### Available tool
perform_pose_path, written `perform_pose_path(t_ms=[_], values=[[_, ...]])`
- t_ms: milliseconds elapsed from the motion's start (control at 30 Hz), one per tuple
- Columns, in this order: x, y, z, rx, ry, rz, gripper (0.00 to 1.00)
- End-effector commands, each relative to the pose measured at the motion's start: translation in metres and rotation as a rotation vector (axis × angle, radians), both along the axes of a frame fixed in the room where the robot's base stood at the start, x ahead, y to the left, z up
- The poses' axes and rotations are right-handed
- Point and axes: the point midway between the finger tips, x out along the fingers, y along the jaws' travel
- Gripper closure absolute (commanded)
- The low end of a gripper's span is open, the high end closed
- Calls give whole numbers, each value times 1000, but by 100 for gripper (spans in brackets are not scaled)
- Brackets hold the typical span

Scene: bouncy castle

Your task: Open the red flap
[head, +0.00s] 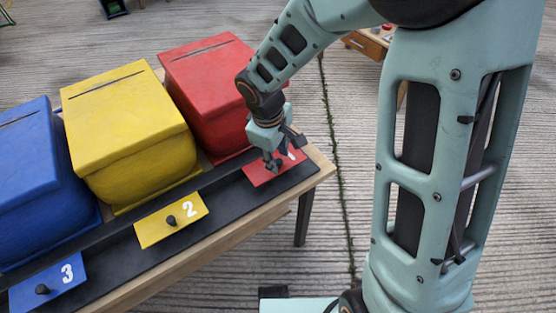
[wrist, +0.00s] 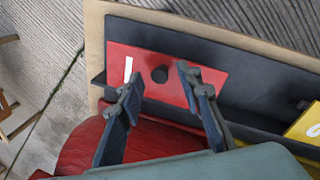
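The red flap (head: 258,177) lies in the black tray at the right end of the table and carries a white 1. It also shows in the wrist view (wrist: 188,95), lying flat with a round black knob (wrist: 160,74) near its middle. My gripper (head: 272,163) is over the flap and hides its knob in the head view. In the wrist view my gripper (wrist: 158,80) is open, one finger on each side of the knob in the picture. No contact with the knob shows, and the remaining height is hard to judge.
Red (head: 207,88), yellow (head: 130,140) and blue (head: 38,185) slotted boxes stand behind the flaps. The yellow flap 2 (head: 158,228) and blue flap 3 (head: 62,286) lie to the left. The black tray's raised rim borders the flaps.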

Motion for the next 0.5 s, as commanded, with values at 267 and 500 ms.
perform_pose_path(t_ms=[267,500], values=[[2,-1,-11,0,0,0,67],[2,-1,-11,0,0,0,76]])
